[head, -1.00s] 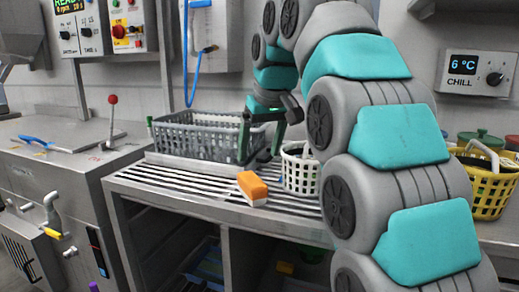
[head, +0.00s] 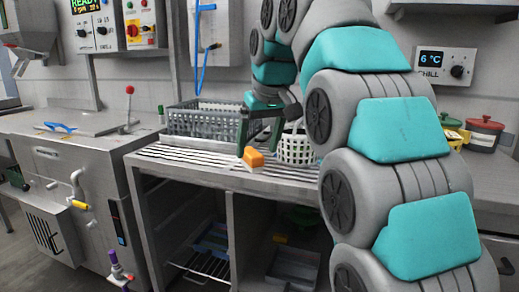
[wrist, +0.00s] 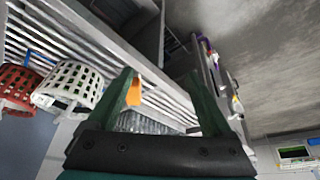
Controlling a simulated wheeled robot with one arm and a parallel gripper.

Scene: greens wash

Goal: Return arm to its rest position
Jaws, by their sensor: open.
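My gripper (head: 262,128) hangs over the slatted rack, in front of the grey crate (head: 183,122) and left of the white basket (head: 296,150) in the head view. In the wrist view my gripper (wrist: 158,78) has its two green fingers wide apart with nothing held between them. My teal and grey arm is raised and bent, filling the right of the head view. An orange and white block (head: 254,157) lies on the rack near its front edge. An orange piece (wrist: 133,93) shows beside the left finger in the wrist view.
A steel machine (head: 75,150) with a red-knobbed lever stands at left. Open shelves lie under the slatted rack (head: 200,158). The wrist view shows a white basket (wrist: 72,88) and a red basket (wrist: 18,85).

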